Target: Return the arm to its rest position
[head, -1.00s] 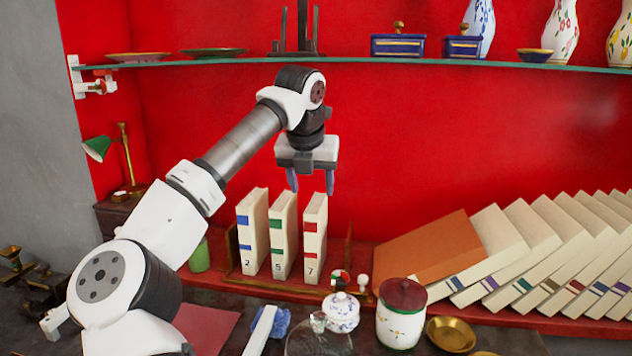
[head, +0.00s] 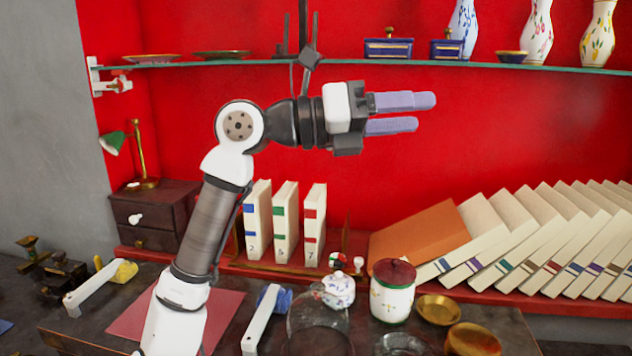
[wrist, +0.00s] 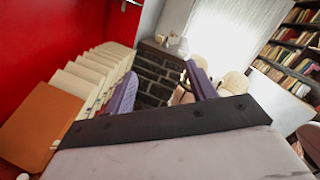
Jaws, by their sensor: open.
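My gripper (head: 408,112) is raised in front of the red wall, below the glass shelf, in the head view. It points right, its two purple fingers apart with nothing between them. In the wrist view my gripper (wrist: 160,90) also shows, its fingers spread and empty. My arm rises from the bottom of the head view, bends at an elbow joint and reaches right. The gripper is well above the books and touches nothing that I can see.
The glass shelf (head: 300,62) holds vases and blue boxes. Three upright books (head: 286,225) stand below the arm; a row of leaning books (head: 520,240) is at right. A lidded jar (head: 392,295), a small teapot (head: 339,289) and brass bowls (head: 440,308) stand in front.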

